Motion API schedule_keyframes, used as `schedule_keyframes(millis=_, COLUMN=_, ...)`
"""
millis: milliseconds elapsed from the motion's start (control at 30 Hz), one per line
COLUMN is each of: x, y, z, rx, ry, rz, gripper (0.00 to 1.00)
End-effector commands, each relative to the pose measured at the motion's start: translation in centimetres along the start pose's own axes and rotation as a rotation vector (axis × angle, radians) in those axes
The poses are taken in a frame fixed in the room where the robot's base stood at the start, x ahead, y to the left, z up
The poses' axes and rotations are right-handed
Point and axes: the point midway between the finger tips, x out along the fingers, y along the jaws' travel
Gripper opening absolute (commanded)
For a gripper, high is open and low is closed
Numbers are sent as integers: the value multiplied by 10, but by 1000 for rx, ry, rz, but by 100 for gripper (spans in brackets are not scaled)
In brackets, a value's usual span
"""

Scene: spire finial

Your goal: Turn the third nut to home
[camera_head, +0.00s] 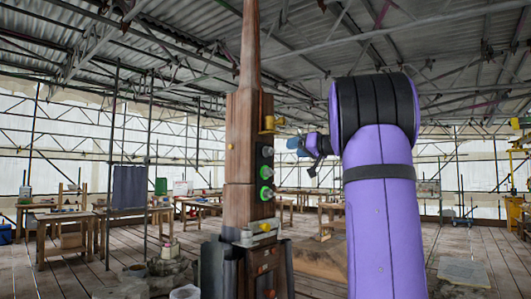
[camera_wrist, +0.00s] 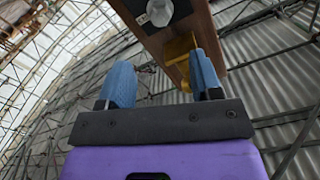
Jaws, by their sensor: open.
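The wooden spire post (camera_head: 240,150) stands upright in the head view. Its right side carries a column of nuts: a pale grey nut (camera_head: 267,152) on top, a green-ringed nut (camera_head: 266,172) below it, and another green-ringed nut (camera_head: 265,193) lowest. My gripper (camera_head: 299,144) is to the right of the post, about level with the grey nut and apart from it. In the wrist view my gripper (camera_wrist: 160,64) has its two blue fingers spread with nothing between them. The grey nut (camera_wrist: 159,12) shows at the top edge, beyond the fingertips.
A yellow bracket (camera_head: 269,124) juts from the post above the grey nut. In the wrist view the yellow bracket (camera_wrist: 177,50) lies behind and close to the right finger; whether they touch cannot be told. Workbenches (camera_head: 65,220) stand far behind.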

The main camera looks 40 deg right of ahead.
Motion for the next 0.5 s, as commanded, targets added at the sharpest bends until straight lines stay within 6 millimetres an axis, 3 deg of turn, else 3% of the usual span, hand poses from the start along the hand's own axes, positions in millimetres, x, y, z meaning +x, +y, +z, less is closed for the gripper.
schedule_keyframes(millis=167, x=17, y=0, z=0, rx=-2, ry=0, rz=-3, gripper=59)
schedule_keyframes(millis=500, x=76, y=0, z=1, rx=-1, ry=-1, rz=-3, gripper=59)
